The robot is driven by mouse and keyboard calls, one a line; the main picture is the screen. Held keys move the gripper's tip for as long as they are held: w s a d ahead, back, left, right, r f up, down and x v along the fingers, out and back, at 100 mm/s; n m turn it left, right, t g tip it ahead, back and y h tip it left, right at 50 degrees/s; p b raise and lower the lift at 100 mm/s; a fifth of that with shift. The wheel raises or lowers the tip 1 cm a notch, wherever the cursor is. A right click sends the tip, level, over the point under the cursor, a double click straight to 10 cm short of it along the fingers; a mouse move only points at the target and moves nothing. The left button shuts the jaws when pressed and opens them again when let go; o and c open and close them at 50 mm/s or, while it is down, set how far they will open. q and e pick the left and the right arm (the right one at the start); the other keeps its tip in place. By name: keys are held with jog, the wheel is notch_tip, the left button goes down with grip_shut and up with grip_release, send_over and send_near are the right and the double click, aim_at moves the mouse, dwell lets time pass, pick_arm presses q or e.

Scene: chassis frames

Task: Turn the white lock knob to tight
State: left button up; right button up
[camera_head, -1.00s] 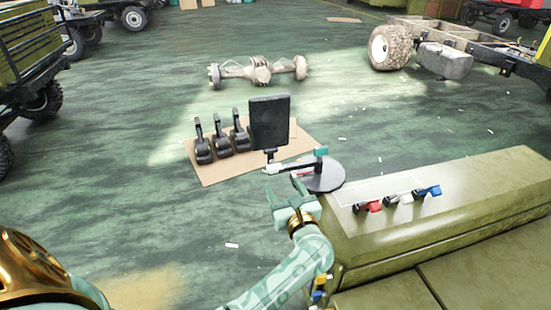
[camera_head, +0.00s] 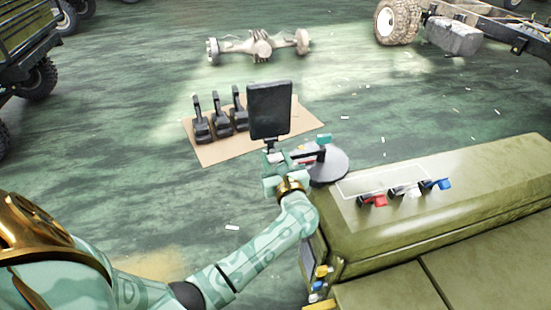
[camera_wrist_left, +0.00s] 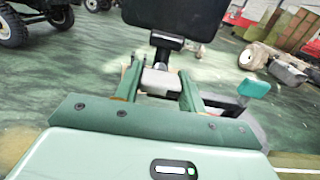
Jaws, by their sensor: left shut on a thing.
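The white lock knob (camera_wrist_left: 161,81) shows in the left wrist view as a white block just below the neck of the black screen (camera_wrist_left: 168,14). My left gripper (camera_wrist_left: 157,90) has a finger on either side of it and is shut on it. In the head view my left gripper (camera_head: 280,163) is at the jointed stand arm under the black screen (camera_head: 269,110), and its fingers hide the knob. The stand has a round grey base (camera_head: 328,168) and a teal piece (camera_head: 323,139). The knob's marking cannot be read. My right gripper is not in view.
The stand's base is by the corner of an olive-green case (camera_head: 440,225). Red (camera_head: 374,200), white (camera_head: 409,191) and blue (camera_head: 438,184) handled parts lie on it. Three black devices (camera_head: 220,122) stand on cardboard (camera_head: 210,152) behind. Floor to the left is clear.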

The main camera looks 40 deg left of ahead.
pick_arm(q)
jog(key=shift+m, duration=0.3)
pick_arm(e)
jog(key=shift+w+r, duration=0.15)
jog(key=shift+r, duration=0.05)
pick_arm(q)
jog(key=m+p, duration=0.2)
jog(key=m, duration=0.1)
jog(key=shift+r+m, duration=0.15)
jog(key=shift+m, duration=0.15)
jog(key=m+p, duration=0.2)
jog(key=m, duration=0.2)
jog(key=shift+p, duration=0.3)
jog(key=m+p, duration=0.2)
jog(key=m, duration=0.3)
jog(key=shift+m, duration=0.4)
jog(key=shift+m+p, duration=0.95)
jog(key=shift+m, duration=1.05)
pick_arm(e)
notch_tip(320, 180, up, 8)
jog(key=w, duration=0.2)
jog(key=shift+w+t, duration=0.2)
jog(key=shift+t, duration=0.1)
pick_arm(q)
jog(key=shift+f, duration=0.2)
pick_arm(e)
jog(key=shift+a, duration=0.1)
pick_arm(q)
jog(key=o, duration=1)
